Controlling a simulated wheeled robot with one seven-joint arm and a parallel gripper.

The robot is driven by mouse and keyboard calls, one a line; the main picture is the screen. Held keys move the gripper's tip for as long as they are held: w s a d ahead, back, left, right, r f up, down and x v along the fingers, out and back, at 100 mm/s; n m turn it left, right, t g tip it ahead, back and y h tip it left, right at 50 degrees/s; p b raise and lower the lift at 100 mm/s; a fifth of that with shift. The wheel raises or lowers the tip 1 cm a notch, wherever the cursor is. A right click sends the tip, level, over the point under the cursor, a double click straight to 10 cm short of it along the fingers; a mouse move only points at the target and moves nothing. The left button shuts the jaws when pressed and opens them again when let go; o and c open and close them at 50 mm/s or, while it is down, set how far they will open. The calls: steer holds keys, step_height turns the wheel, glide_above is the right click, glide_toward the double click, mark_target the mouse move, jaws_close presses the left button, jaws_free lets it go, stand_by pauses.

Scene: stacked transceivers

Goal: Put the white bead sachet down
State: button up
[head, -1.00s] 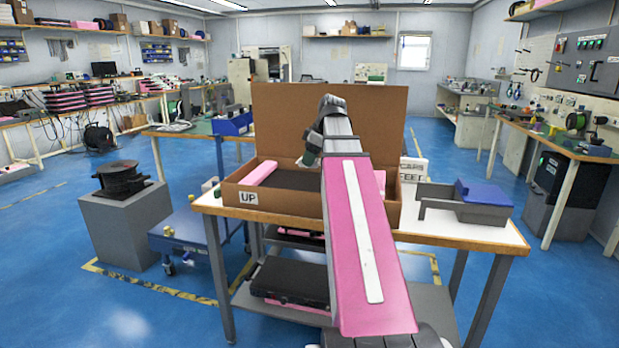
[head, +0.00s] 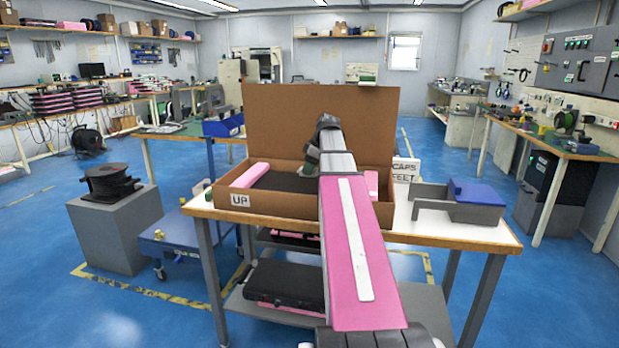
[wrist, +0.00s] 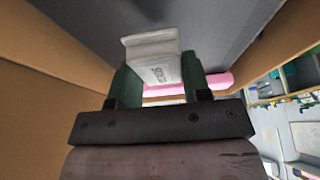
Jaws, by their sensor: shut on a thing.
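My gripper (wrist: 162,82) is shut on the white bead sachet (wrist: 155,62), with a green finger on each side of it. The sachet is pale, with small dark print, and sticks out past the fingertips. In the head view my gripper (head: 311,160) hangs over the open cardboard box (head: 275,213), and the sachet cannot be made out there. A dark flat surface (wrist: 100,15) fills the space beyond the sachet in the wrist view. I cannot tell whether the sachet touches it.
The box stands on a workbench (head: 455,232), its tall back flap upright. Pink foam strips (head: 249,175) line its inside. A white sign (head: 405,170) and a grey tray with a blue piece (head: 460,203) stand to its right.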

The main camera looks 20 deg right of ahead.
steer(key=shift+f, duration=1.75)
steer(key=shift+f, duration=0.15)
steer(key=o, duration=1)
steer(key=v, duration=1.2)
steer(key=shift+a, duration=0.1)
